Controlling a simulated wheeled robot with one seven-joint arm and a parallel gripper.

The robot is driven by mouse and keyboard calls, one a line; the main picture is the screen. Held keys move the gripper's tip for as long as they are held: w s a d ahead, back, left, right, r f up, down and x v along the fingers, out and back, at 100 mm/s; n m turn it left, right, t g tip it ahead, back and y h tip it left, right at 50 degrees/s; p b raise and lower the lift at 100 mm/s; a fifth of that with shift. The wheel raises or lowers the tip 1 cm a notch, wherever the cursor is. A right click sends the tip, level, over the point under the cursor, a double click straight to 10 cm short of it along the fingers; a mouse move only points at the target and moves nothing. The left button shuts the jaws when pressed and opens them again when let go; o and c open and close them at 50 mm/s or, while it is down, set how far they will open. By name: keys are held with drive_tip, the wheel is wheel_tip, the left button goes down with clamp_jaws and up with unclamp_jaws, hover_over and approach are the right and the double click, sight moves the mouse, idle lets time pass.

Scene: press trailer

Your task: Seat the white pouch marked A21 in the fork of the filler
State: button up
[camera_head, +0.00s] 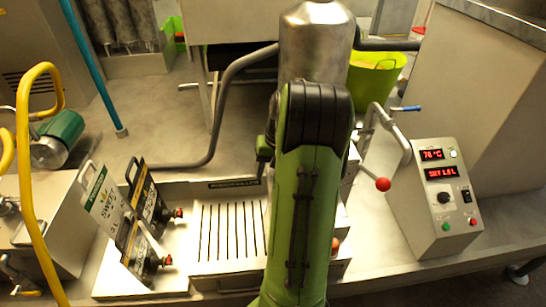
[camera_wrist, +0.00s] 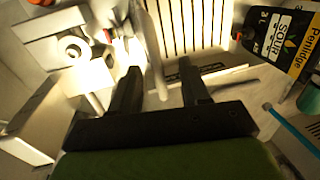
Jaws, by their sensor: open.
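A white pouch (camera_head: 104,203) with green print reading like "SWEET" leans in the rack (camera_head: 120,285) at the left in the head view; I cannot read A21 on it. Two dark pouches stand beside it, a rear one (camera_head: 150,208) and a front one (camera_head: 140,252), both with red-tipped spouts. The filler's slotted tray (camera_head: 228,235) is right of the rack and also shows in the wrist view (camera_wrist: 195,25). I cannot make out the fork. My gripper (camera_wrist: 160,72) is open, above the filler area, with a pale rod visible between its fingers. My arm hides most of it in the head view.
A control box (camera_head: 440,200) with red displays stands at the right. A lever with a red ball (camera_head: 383,184) juts out just right of my arm. A yellow hose (camera_head: 27,190) and blue pole (camera_head: 95,70) are at the left. The floor behind the rack is partly clear.

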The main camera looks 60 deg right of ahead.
wheel_tip(320, 180, up, 14)
drive_tip(key=s+d+p, duration=0.1)
drive_tip(key=s+p, duration=0.1)
drive_tip(key=p, duration=0.1)
drive_tip(key=shift+s+d+r, duration=0.15)
drive_tip(key=shift+d+r, duration=0.05)
drive_tip(key=shift+d, duration=0.2)
